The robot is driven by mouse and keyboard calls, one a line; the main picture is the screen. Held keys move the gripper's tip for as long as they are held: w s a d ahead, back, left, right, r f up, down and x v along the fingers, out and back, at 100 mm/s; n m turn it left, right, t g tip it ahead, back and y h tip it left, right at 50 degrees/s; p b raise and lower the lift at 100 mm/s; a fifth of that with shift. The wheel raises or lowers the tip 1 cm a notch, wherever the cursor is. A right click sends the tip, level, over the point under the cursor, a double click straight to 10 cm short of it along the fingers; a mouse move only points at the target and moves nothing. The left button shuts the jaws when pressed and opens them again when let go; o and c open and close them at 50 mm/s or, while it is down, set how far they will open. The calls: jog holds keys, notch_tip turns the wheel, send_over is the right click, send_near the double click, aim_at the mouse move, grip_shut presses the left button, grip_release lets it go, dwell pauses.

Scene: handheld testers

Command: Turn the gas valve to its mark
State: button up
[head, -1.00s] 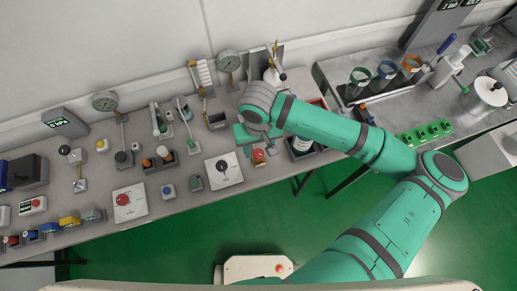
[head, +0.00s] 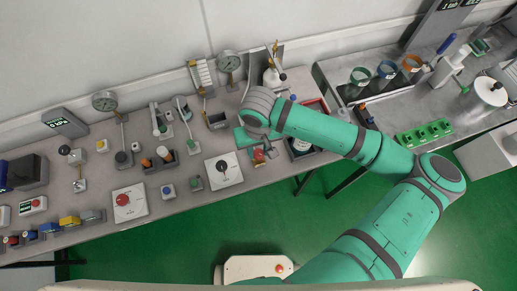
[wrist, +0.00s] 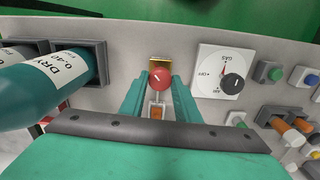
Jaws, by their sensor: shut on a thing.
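The gas valve is a white plate (wrist: 206,80) with a black knob (wrist: 232,83), lettering that appears to read GAS, and a short red mark near the knob. The plate also shows in the head view (head: 232,180). My gripper (wrist: 159,85) is beside the plate, not on its black knob. Its two green fingers are shut on a red ball knob (wrist: 160,75), which stands on a small base with a yellow edge. In the head view the red ball (head: 258,154) shows just below my wrist. The exact finger contact is hard to see.
A teal cylinder labelled DRY (wrist: 40,88) lies close on the left in the wrist view. A white plate with a red knob (head: 129,204) and small buttons stand left of the valve in the head view. The bench's front edge is close by.

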jog(key=n, duration=1.7)
jog(key=shift+n, duration=0.4)
jog(key=n, duration=0.3)
jog(key=shift+n, duration=0.3)
jog(key=n, duration=0.6)
jog(key=shift+n, duration=0.3)
jog(key=o, duration=1)
